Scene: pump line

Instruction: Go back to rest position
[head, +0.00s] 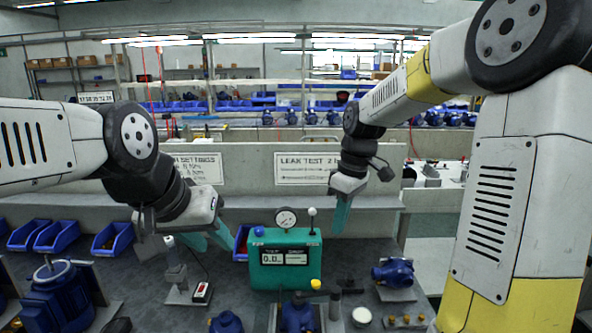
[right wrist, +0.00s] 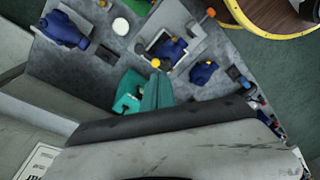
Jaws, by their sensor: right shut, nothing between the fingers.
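My left gripper (head: 212,242) has teal fingers that point down over the bench, just left of the teal leak tester (head: 285,262). Its two fingers stand apart with nothing visible between them. My right gripper (head: 341,218) hangs above and right of the tester, in front of the grey back panel. Its fingers are shut and empty, pointing down. In the right wrist view, the right gripper's teal fingers (right wrist: 158,92) show beside the tester (right wrist: 127,95), which they partly overlap in the picture.
Blue pumps (head: 394,272) and a larger blue pump (head: 58,290) stand on the grey bench. Blue bins (head: 112,239) line the back left. A probe stand (head: 175,275) is below my left gripper. The back panel (head: 245,178) carries signs. Space above the bench centre is open.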

